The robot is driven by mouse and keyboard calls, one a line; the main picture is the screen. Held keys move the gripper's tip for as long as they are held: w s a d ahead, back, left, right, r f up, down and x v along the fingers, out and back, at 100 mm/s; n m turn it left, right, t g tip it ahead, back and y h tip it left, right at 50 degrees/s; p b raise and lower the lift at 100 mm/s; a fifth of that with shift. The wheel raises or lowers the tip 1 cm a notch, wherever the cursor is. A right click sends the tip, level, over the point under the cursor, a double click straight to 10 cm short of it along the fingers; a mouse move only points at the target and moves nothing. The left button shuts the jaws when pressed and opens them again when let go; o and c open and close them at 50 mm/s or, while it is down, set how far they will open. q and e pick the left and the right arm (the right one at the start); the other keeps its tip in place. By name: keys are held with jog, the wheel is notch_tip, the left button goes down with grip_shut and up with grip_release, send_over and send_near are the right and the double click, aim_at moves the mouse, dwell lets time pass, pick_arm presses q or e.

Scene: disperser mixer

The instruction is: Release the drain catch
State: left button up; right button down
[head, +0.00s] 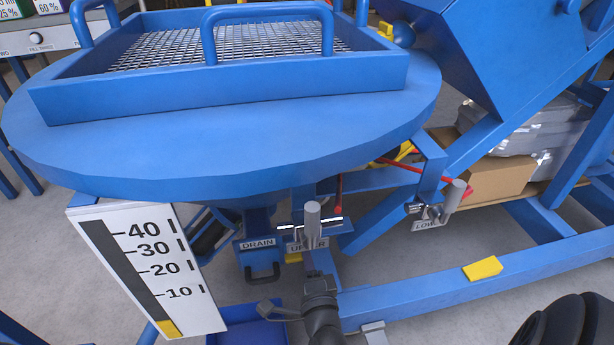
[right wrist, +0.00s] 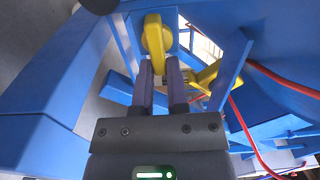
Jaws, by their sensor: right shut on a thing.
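The DRAIN label (head: 258,244) is on a blue bracket under the round blue hopper, with a black handle (head: 262,272) below it. To its right is a plate marked UPPER (head: 308,245) with a grey upright cylinder (head: 312,220) in front. A small yellow part (head: 294,257) shows just below that plate. My right gripper (head: 320,282) is in front of and below it. In the right wrist view, the right gripper (right wrist: 161,75) is shut on a yellow part (right wrist: 154,42) at its fingertips. I cannot tell whether this is the drain catch. My left gripper is out of view.
A litre scale (head: 150,265) hangs at the left. A blue tray (head: 250,333) lies below the drain. A LOWER plate with a grey cylinder (head: 455,195) is at the right. Blue frame beams (head: 430,285) cross the lower right. A red cable (right wrist: 245,120) runs beside the right gripper.

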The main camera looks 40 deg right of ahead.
dwell(0.3)
jog(key=c, duration=0.6)
grip_release()
jog(key=shift+c, duration=0.2)
